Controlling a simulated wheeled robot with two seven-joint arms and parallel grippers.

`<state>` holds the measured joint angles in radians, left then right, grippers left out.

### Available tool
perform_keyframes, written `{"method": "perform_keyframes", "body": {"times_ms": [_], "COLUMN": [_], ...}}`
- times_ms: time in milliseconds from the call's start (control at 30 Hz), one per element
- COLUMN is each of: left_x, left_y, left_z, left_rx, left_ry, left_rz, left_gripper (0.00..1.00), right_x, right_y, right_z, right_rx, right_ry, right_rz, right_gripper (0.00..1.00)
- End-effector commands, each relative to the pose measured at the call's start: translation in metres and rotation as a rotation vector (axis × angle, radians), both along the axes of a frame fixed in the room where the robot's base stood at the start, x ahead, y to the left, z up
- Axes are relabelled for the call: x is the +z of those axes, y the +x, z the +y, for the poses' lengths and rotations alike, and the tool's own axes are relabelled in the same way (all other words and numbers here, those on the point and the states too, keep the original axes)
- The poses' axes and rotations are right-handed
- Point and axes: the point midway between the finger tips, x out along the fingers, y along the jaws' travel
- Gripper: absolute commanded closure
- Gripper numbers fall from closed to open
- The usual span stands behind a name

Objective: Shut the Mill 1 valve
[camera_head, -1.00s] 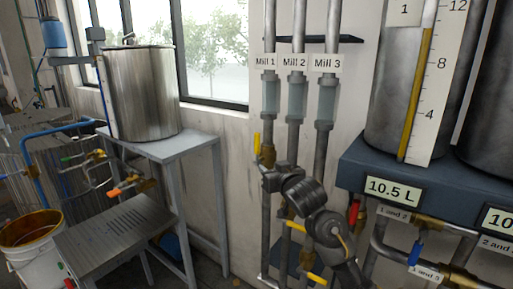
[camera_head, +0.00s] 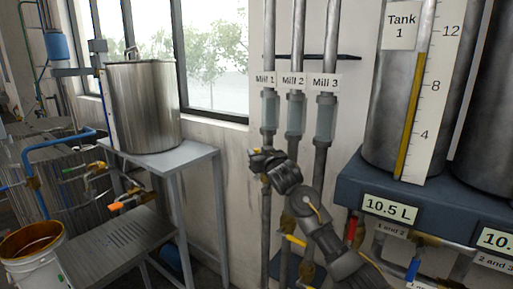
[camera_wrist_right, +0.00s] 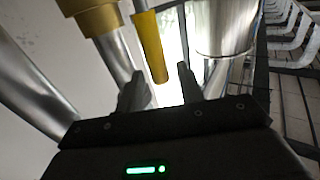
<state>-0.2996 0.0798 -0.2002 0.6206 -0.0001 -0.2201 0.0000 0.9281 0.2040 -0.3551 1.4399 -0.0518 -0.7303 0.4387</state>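The Mill 1 pipe (camera_head: 268,60) is the leftmost of three upright labelled pipes on the wall. Its valve is mostly hidden behind my right gripper (camera_head: 256,154) in the head view. In the right wrist view, a yellow valve handle (camera_wrist_right: 149,48) extends beside a brass body (camera_wrist_right: 92,17). The handle's end shows between the two spread fingertips of my right gripper (camera_wrist_right: 159,74). The gripper is open, and I cannot tell whether a finger touches the handle. My left gripper is out of view.
The Mill 2 pipe (camera_head: 297,60) and Mill 3 pipe (camera_head: 329,60) stand close on the right. A yellow handle (camera_head: 295,241) is below, near my right arm. Tank 1 (camera_head: 393,100) stands on a blue shelf at right. A metal table (camera_head: 185,157) stands left.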

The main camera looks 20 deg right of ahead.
Motion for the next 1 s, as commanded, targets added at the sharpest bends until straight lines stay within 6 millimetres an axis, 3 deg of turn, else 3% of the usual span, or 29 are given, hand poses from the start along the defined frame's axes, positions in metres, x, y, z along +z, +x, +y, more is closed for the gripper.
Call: {"method": "perform_keyframes", "body": {"times_ms": [200, 500, 800, 1000], "left_x": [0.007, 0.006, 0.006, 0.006], "left_y": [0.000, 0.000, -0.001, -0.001], "left_z": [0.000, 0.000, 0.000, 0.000], "left_rx": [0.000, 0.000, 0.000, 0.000], "left_ry": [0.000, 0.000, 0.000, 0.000], "left_rz": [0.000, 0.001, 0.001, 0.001], "left_gripper": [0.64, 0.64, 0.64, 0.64], "right_x": [0.000, -0.001, -0.001, -0.001], "right_y": [0.015, 0.017, 0.017, 0.017], "right_z": [0.002, 0.002, 0.002, 0.002], "right_rx": [0.000, 0.000, 0.000, 0.000], "right_ry": [-0.001, -0.001, -0.001, -0.001], "right_rz": [0.000, 0.000, 0.000, 0.000], "right_gripper": [0.62, 0.62, 0.99, 1.00]}}
